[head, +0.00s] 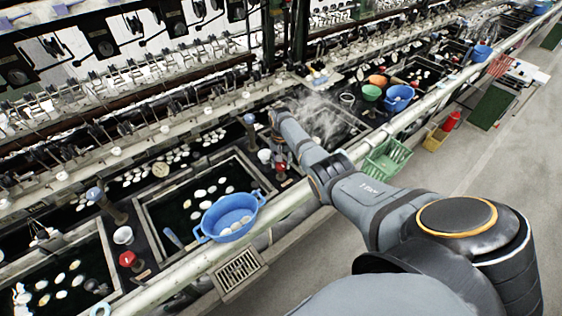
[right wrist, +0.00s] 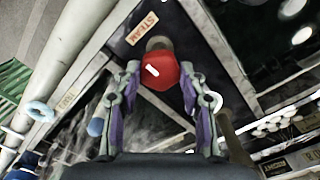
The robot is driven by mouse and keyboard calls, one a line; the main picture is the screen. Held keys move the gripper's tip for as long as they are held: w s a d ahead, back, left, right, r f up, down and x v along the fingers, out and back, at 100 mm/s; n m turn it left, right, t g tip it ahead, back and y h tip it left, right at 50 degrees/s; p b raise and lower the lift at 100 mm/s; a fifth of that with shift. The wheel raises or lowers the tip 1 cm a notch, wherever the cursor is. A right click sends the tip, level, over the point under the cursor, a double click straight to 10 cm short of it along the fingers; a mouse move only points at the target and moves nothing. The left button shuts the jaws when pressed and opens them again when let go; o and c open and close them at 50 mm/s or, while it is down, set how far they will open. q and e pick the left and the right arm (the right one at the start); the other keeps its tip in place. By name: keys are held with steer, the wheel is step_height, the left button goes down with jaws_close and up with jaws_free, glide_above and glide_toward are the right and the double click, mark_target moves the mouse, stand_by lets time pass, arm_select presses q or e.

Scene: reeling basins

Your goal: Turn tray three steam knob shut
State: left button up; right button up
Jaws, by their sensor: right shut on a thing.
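A red knob (right wrist: 160,74) with a white pointer mark sits beside a "STEAM" label (right wrist: 142,28) in the right wrist view. My right gripper (right wrist: 158,82) is shut on this knob, with one finger on each side of it. In the head view my right arm reaches across the front rail, and the gripper is mostly hidden beneath the wrist. A bit of red (head: 283,167) shows just below it. Pale steam (head: 318,115) hangs over the basin to the right of the wrist. My left gripper is not in view.
A blue basin (head: 229,213) rests on the tray's front edge. Another red knob (head: 128,258) stands at the lower left. Green, orange and blue bowls (head: 398,97) stand farther back. A green crate (head: 386,160) hangs by the front rail (head: 281,205).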

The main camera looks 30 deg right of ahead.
mark_target(281, 165)
steer(key=shift+w+m, duration=0.1)
steer(key=shift+m, duration=0.2)
steer(key=o, duration=1.2)
steer(key=shift+c, duration=0.2)
step_height(281, 165, up, 12)
